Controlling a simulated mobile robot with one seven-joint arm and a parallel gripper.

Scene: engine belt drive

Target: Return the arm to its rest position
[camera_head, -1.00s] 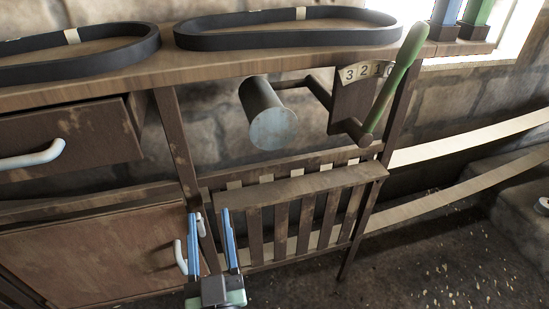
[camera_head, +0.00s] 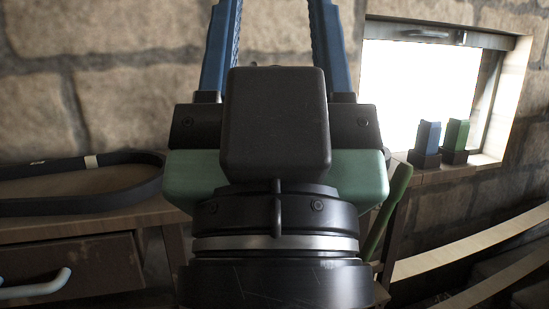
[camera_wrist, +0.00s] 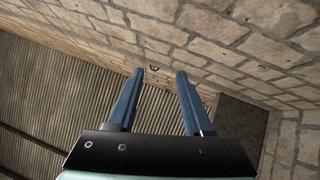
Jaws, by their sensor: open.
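My gripper (camera_head: 272,45) fills the middle of the head view, raised close to the camera with its two blue fingers pointing up. The fingers are apart, with nothing between them. In the wrist view the gripper (camera_wrist: 158,75) is also open and empty, facing a stone wall (camera_wrist: 245,40) and a corrugated surface (camera_wrist: 60,95). My wrist and gripper body hide much of the bench in the head view. The green lever (camera_head: 392,205) shows only in part, just right of my wrist.
A black belt (camera_head: 90,208) lies on the wooden bench at left, above a drawer (camera_head: 80,270) with a white handle. A blue block (camera_head: 428,136) and a green block (camera_head: 456,135) stand on the sill by the bright window (camera_head: 415,85). Pale curved rails (camera_head: 470,245) run at lower right.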

